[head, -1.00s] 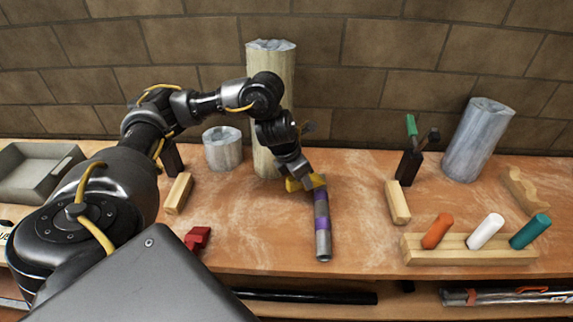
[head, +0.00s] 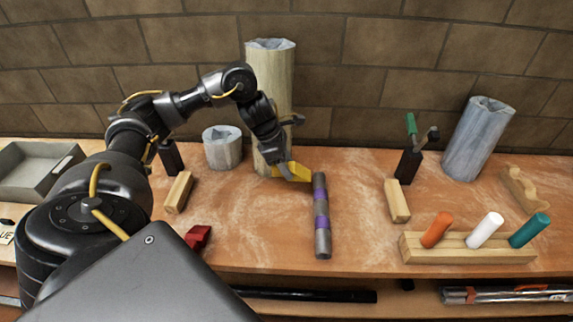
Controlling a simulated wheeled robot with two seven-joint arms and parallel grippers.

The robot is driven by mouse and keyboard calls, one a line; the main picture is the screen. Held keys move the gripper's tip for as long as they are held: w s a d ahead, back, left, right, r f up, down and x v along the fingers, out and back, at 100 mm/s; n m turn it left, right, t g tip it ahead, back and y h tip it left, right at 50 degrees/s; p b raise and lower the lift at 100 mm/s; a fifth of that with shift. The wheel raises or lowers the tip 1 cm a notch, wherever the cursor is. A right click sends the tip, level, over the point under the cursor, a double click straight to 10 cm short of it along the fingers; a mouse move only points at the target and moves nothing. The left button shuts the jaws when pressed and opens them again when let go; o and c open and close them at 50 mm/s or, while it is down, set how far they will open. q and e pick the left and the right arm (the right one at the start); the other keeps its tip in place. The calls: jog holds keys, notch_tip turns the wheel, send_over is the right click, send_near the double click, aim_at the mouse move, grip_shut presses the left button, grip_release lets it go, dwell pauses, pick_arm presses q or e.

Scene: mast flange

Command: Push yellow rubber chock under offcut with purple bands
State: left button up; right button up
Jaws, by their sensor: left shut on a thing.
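The offcut (head: 322,238) is a grey rod with purple bands. It lies on the bench in the middle of the head view, its length running from back to front. The yellow chock (head: 301,169) is at the left of the offcut's far end. I cannot tell whether they touch. My left gripper (head: 288,172) is shut on the chock, low over the bench, and hides part of it. My right gripper is not in view.
A tall pale post (head: 271,100) stands close behind my left gripper. A wooden block (head: 178,192) and a red object (head: 198,237) are to the left. Another block (head: 397,201) and a rack with coloured pegs (head: 470,250) are to the right. The bench around the offcut is clear.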

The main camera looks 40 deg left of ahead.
pick_arm(q)
jog(key=shift+f+b, duration=0.1)
jog(key=shift+b, duration=0.25)
notch_tip(320, 180, down, 7)
jog(key=b, duration=0.5)
jog(key=shift+b, duration=0.35)
jog(key=shift+f, duration=0.15)
jog(key=shift+w+d, duration=0.2)
jog(key=shift+w+d, duration=0.15)
jog(key=shift+d, duration=0.05)
dwell(0.3)
